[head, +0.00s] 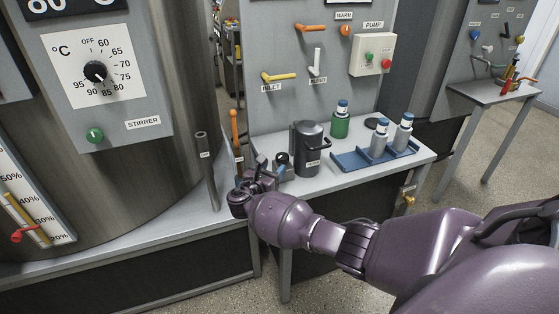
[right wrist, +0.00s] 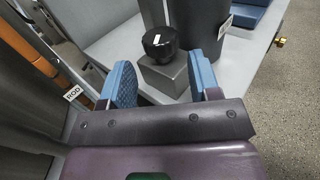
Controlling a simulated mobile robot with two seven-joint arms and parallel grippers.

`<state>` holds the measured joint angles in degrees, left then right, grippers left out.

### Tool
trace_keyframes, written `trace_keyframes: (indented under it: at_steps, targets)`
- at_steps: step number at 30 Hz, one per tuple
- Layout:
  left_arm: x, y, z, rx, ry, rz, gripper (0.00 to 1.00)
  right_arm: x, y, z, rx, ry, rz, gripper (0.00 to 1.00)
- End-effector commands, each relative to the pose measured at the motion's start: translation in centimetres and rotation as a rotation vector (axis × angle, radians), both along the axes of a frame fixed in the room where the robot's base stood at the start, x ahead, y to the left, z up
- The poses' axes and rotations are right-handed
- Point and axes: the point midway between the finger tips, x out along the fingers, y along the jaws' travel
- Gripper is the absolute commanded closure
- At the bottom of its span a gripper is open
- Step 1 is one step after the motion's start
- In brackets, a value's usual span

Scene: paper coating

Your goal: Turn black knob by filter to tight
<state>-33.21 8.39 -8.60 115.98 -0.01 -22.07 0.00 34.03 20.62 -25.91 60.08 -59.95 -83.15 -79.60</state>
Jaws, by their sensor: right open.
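The black knob (right wrist: 160,43) sits on top of a small grey block (right wrist: 163,77) and carries a white mark. In the head view the knob (head: 282,158) shows just left of a dark canister (head: 311,145) with a small label, seemingly the filter. My right gripper (right wrist: 163,80) is open and empty. Its two blue fingers point toward the block, one on each side in the wrist picture, with the knob just beyond the fingertips. I see no contact with the knob. In the head view the right gripper (head: 270,172) is at the table's left end. My left gripper is not in view.
A blue tray (head: 345,161) with white-and-blue bottles and a green bottle (head: 340,121) stand right of the canister. An upright dark rod (head: 206,170) and an orange-handled rod (head: 235,135) are close left of the gripper. A panel with levers rises behind the table.

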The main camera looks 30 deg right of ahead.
Motion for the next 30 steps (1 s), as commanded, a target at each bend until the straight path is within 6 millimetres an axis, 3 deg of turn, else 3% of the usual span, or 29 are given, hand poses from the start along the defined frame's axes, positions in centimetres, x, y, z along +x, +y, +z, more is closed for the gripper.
trace_keyframes:
  at_steps: [6,12,30]
  targets:
    - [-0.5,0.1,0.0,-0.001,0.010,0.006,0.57,-1.6,3.1,0.1,0.001,0.000,0.002,0.43]
    - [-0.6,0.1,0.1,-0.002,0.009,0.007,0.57,-2.3,4.4,-0.1,0.001,0.000,0.000,0.43]
    - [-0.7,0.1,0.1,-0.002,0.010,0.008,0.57,-2.3,4.5,-0.1,0.004,-0.005,0.000,0.43]
